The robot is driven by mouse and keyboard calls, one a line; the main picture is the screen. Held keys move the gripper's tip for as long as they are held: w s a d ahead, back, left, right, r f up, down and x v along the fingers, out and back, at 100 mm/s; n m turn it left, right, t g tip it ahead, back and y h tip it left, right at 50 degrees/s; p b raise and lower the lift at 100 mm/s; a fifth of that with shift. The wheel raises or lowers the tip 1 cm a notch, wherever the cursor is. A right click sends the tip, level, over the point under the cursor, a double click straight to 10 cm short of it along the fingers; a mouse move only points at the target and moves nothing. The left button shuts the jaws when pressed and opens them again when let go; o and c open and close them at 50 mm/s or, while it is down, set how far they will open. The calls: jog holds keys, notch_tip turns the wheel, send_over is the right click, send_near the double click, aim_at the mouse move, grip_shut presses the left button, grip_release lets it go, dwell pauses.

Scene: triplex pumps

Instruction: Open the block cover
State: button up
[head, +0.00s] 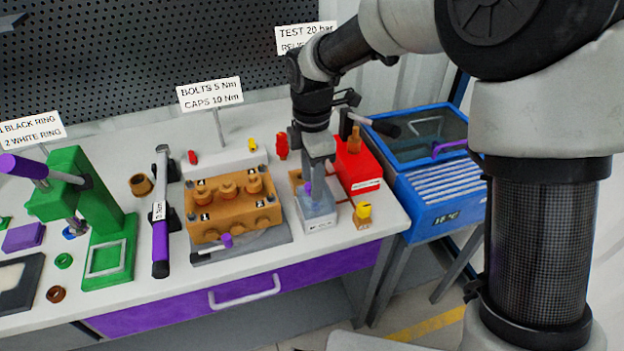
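My gripper (318,165) points down at a small clear-topped grey box (318,212) with a white label, right of the pump block. A purple knob (307,188) shows at its fingertips; I cannot tell whether the fingers are closed on it. Which cover belongs to the block is not marked.
A red box (357,165) and a small yellow-topped fitting (362,213) stand close right of my gripper. A torque wrench (160,215) lies left of the pump block. A green press (85,210) stands farther left. A sign (210,93) rises behind the pump block.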

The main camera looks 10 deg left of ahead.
grip_shut()
jog(key=shift+d+r, duration=0.1)
dwell(0.3)
jog(key=shift+w+d+r+g+y+p, duration=0.3)
jog(key=shift+y+p, duration=0.1)
jog(key=shift+p, duration=0.45)
jog(key=shift+w+d+r+g+y+p, duration=0.25)
jog(key=shift+d+y+p, duration=0.25)
jog(key=shift+p, duration=0.25)
jog(key=shift+w+d+r+g+y+p, duration=0.1)
jog(key=shift+w+d+g+y+p, duration=0.4)
jog(key=shift+d+y, duration=0.3)
jog(key=shift+w+d+g+y+p, duration=0.4)
jog(key=shift+d+g+y, duration=0.15)
jog(key=shift+y, duration=0.45)
